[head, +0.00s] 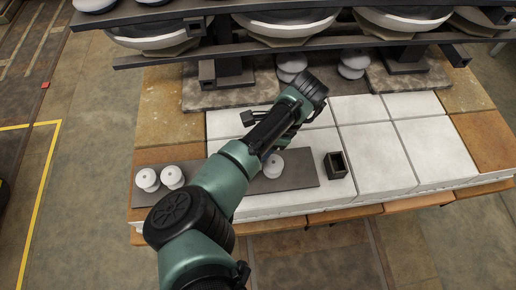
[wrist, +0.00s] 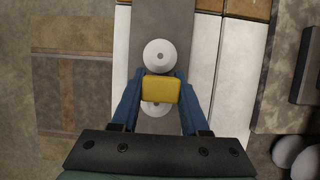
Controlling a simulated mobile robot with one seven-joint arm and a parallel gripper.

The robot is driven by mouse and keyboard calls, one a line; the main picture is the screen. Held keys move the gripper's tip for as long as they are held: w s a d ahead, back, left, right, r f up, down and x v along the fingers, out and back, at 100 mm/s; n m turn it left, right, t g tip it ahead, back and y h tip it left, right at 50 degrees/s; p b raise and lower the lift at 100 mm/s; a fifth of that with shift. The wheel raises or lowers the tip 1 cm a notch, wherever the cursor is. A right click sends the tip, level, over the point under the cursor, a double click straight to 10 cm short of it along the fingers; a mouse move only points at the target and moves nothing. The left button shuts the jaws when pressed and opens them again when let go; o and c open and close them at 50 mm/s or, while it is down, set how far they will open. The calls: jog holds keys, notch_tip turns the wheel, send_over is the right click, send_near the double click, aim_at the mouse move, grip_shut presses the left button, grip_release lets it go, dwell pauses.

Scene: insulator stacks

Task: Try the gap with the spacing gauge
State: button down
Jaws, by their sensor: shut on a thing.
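My gripper (wrist: 161,80) is shut on the yellow spacing gauge (wrist: 161,90), a small block held between the two blue fingers. In the wrist view one white round insulator (wrist: 159,55) shows just above the gauge. Another insulator (wrist: 156,109) lies under it, partly covered by the gauge. I cannot tell the gauge's height or whether it touches them. In the head view two insulators (head: 147,180) (head: 172,177) stand at the left of the dark board (head: 299,173), and one (head: 273,167) stands right of my arm. My arm hides the gauge there.
A small black open box (head: 337,165) stands right of the board. White tiles (head: 375,155) to its right are clear. Behind are stone slabs (head: 220,97), more white insulators (head: 354,62) and a dark rack (head: 300,45) with large discs. Floor lies in front.

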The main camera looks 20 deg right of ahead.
jog(key=shift+r+p, duration=3)
jog(key=shift+r, duration=0.3)
